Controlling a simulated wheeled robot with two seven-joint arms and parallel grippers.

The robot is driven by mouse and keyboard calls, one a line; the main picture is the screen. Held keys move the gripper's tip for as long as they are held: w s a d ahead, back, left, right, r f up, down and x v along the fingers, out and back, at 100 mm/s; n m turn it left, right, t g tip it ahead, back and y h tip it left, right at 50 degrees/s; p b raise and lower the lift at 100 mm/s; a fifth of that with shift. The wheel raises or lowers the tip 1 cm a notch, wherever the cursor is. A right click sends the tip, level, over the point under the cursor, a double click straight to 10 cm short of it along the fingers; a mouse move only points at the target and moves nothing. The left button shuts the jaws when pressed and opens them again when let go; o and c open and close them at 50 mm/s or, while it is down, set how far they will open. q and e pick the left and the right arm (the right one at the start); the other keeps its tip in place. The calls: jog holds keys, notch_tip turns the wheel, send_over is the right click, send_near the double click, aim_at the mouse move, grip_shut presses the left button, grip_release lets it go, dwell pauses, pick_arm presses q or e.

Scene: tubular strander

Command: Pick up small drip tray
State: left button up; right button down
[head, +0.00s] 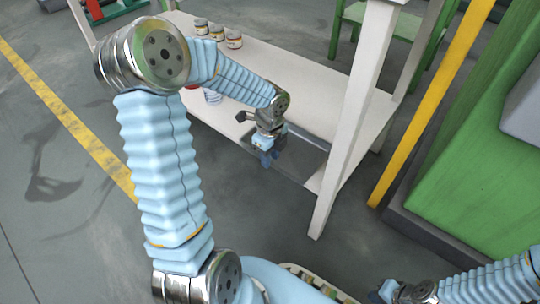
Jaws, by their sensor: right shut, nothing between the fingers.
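A flat grey tray (302,158), which looks like the small drip tray, lies at the front edge of the white shelf. My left gripper (267,160) points down at the tray's left end and covers part of it. I cannot tell whether its fingers touch the tray or how far apart they are. My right gripper (386,293) is low at the bottom right, away from the shelf, shut and empty.
The white shelf (290,75) holds several small jars (233,38) at the back. A white table leg (345,130) stands right of the tray. A yellow post (430,105) and green machine (470,150) are further right. The grey floor in front is open.

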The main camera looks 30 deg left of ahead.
pick_arm(q)
notch_tip(320, 180, up, 14)
jog(key=p, duration=0.3)
jog(key=shift+f+p, duration=0.25)
jog(key=shift+p, duration=0.15)
